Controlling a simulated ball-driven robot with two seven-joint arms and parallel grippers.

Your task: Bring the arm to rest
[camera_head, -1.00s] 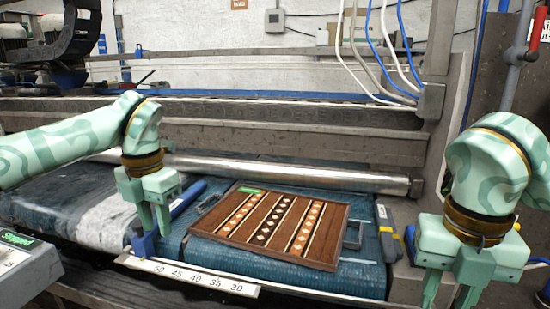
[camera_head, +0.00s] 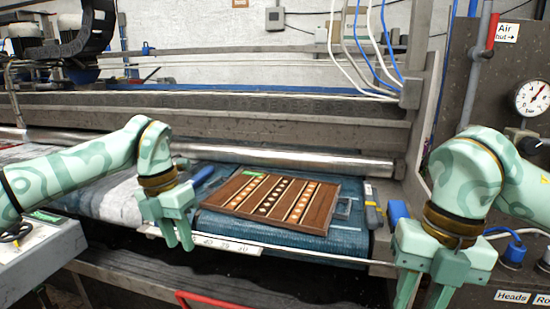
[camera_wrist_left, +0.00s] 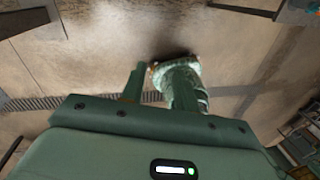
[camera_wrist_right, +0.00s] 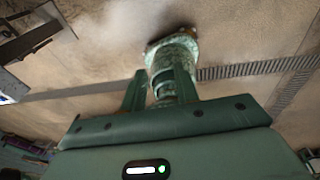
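Neither gripper appears to touch anything.
A grey control box (camera_head: 40,262) stands at left, a red bar (camera_head: 205,300) low in front. A panel with a gauge (camera_head: 532,98) stands at right.

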